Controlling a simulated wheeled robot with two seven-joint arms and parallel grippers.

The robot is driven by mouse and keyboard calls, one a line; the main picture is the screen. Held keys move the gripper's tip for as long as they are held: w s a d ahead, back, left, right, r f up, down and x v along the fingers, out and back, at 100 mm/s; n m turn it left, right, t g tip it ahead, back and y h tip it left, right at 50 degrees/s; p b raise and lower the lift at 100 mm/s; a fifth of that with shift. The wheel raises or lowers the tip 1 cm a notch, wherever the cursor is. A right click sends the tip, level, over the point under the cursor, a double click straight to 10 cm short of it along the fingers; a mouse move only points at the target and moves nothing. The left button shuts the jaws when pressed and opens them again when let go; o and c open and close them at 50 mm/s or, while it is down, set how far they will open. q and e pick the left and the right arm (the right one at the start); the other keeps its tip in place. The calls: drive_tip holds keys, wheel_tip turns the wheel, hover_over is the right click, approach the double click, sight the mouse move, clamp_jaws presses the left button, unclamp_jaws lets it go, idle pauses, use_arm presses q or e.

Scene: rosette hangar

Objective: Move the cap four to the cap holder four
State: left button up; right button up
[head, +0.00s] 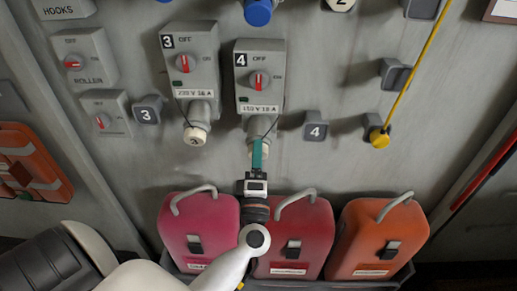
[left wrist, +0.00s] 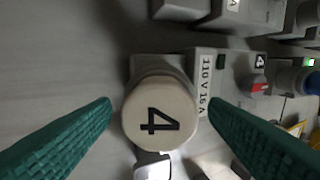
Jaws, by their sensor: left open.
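Cap four, a round cream cap marked 4 (left wrist: 160,112), sits on the outlet under the grey switch box 4 (head: 259,75). My left gripper (head: 258,152) is open in front of it. In the left wrist view its two green fingers stand on either side of the cap, with gaps to it. In the head view the fingers and wrist mostly hide the cap. Cap holder four, a small grey block marked 4 (head: 315,125), is on the wall to the right of the gripper. My right gripper is not in view.
Switch box 3 (head: 190,60) with its own capped outlet (head: 195,136) is to the left. Holder 3 (head: 147,110) is farther left. A yellow cord with a yellow end (head: 380,137) hangs at right. Red and orange cases (head: 383,240) stand below. Bare wall surrounds holder four.

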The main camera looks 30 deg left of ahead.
use_arm(q)
drive_tip(key=shift+c, duration=0.3)
drive_tip(key=c, duration=1.3)
drive_tip(key=shift+o, duration=0.2)
drive_tip(key=b+v, duration=0.2)
drive_tip(key=v, duration=0.4)
